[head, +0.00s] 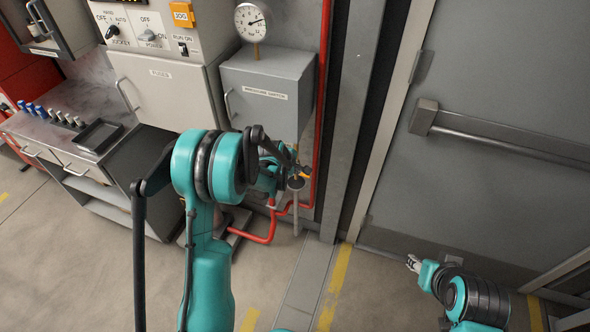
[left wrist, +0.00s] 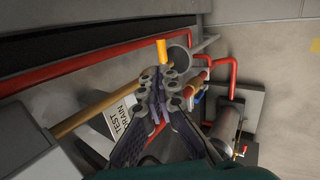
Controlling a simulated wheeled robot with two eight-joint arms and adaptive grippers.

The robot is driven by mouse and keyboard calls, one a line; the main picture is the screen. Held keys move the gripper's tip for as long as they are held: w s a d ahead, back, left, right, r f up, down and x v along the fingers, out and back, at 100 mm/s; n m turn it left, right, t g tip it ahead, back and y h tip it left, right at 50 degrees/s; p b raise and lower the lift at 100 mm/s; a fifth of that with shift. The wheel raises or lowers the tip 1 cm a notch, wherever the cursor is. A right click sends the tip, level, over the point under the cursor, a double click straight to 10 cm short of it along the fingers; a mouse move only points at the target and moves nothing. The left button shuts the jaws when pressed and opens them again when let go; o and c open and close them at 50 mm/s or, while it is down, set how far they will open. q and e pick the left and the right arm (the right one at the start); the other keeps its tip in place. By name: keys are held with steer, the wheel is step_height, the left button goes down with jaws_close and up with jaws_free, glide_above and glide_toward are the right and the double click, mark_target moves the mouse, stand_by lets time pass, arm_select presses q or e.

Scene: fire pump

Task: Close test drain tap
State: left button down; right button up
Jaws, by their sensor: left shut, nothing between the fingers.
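The test drain tap's yellow-orange lever (left wrist: 162,50) shows just beyond my left fingertips in the left wrist view. In the head view a small part of the yellow lever (head: 304,174) shows beside the gripper. A white "TEST DRAIN" label (left wrist: 118,121) lies left of the fingers. My left gripper (left wrist: 160,78) is shut and empty, and its fingertips overlap the lever's lower end in the picture. Whether they touch it I cannot tell. In the head view the left gripper (head: 289,160) is partly hidden by my own arm. My right gripper (head: 413,263) is low, near the door, its opening unclear.
Red pipes (left wrist: 105,58) and a brass-coloured pipe (left wrist: 86,112) run close around the left gripper. A grey cabinet (head: 265,95) with a gauge (head: 252,22) stands behind it. A grey door (head: 500,80) with a push bar is at right. The floor ahead is clear.

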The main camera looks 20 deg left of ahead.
arm_select(q)
steer(key=b+x, duration=0.2)
steer(key=x, duration=0.6)
steer(key=shift+b, duration=0.35)
steer(key=shift+w, duration=0.15)
steer(key=shift+d+f+b, duration=0.3)
steer(key=shift+f+b, duration=0.35)
steer(key=shift+b, duration=0.05)
